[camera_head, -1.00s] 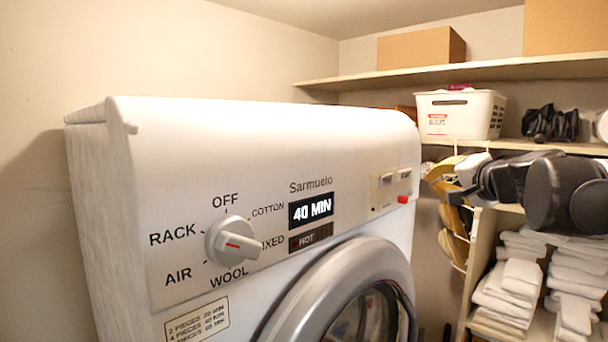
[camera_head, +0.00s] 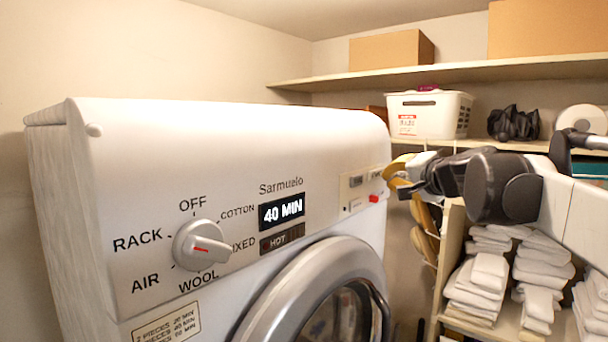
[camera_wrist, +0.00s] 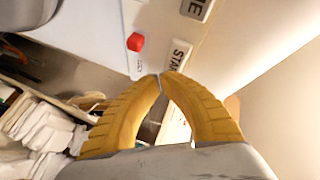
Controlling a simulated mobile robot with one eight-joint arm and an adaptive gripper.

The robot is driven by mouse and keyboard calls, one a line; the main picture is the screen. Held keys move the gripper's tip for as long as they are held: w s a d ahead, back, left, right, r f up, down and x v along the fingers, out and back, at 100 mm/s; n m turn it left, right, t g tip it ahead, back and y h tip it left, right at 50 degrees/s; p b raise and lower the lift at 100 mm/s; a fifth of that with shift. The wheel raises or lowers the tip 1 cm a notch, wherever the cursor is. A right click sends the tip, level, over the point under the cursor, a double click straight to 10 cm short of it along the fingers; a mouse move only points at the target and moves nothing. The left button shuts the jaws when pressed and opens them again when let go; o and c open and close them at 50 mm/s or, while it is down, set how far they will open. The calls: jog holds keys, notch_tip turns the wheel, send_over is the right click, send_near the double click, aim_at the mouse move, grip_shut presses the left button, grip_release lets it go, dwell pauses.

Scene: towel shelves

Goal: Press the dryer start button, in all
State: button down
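The white dryer (camera_head: 230,140) stands at the left with a control panel (camera_head: 352,205) at its right end. A start button (camera_wrist: 178,55), labelled "STAR…" with the rest cut off, shows in the wrist view just beyond my fingertips. A red button (camera_wrist: 135,42) is left of it, and another label ending in "ME" (camera_wrist: 198,8) is above. My gripper (camera_wrist: 160,75) has its yellow fingertips together with nothing between them. In the head view my gripper (camera_head: 392,180) is beside the panel's right edge. I cannot tell whether the fingertips touch the start button.
The dryer's dial (camera_head: 202,246) points toward MIXED, and its display (camera_head: 281,211) reads 40 MIN. The round door (camera_head: 310,305) is below. Shelves at the right hold a white basket (camera_head: 430,115), boxes (camera_head: 391,48) and folded towels (camera_head: 480,280).

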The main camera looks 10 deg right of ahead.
jog(key=shift+w+a, duration=0.1)
jog(key=shift+w, duration=0.05)
dwell(0.8)
jog(key=shift+w+a, duration=0.15)
jog(key=shift+w, duration=0.1)
jog(key=shift+w+a, duration=0.3)
dwell(0.8)
jog(key=shift+s+d, duration=0.55)
jog(key=shift+s, duration=0.15)
jog(key=shift+d, duration=0.1)
jog(key=shift+s+d+p, duration=0.15)
jog(key=shift+s+d, duration=0.6)
jog(key=shift+s, duration=0.25)
jog(key=shift+s+d+p, duration=0.15)
jog(key=shift+s+d, duration=0.55)
jog(key=shift+s, duration=0.25)
